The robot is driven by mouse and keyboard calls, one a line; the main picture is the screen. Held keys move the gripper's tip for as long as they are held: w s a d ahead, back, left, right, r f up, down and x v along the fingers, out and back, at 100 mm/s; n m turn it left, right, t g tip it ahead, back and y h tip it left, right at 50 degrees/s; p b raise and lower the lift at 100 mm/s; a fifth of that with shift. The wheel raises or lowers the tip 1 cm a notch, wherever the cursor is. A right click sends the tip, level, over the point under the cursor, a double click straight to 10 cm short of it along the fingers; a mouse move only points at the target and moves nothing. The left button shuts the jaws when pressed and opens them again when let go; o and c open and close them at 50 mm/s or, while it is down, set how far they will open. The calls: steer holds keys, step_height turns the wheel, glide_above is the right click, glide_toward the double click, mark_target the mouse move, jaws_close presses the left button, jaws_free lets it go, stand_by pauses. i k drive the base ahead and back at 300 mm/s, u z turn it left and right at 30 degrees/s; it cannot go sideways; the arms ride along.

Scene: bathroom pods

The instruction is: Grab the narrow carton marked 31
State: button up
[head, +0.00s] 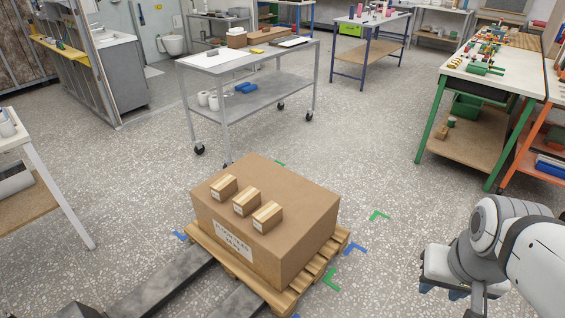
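Three small, narrow cartons lie side by side in a slanting row on top of a large brown box (300,200): a left one (224,187), a middle one (247,201) and a right one (268,216). Each is tan with a pale stripe along its top and a small white label on its front end. The marks are too small to read, so I cannot tell which is 31. My gripper (441,291) is at the lower right, pointing down, well apart from the cartons. Its blue fingertips are spaced apart, with nothing visible between them.
The large box stands on a wooden pallet (343,238), with dark fork-like beams (165,285) at its lower left. Blue and green floor marks surround it. A grey wheeled cart (250,98) stands behind; a green-legged table (490,85) stands right. Speckled floor is clear between.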

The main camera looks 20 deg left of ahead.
mark_target(265, 219)
steer(key=u, duration=0.8)
steer(key=i, duration=1.2)
steer(key=u, duration=0.7)
steer(key=k, duration=0.7)
steer(key=u, duration=0.2)
steer(key=i, duration=0.85)
steer(key=z, duration=0.1)
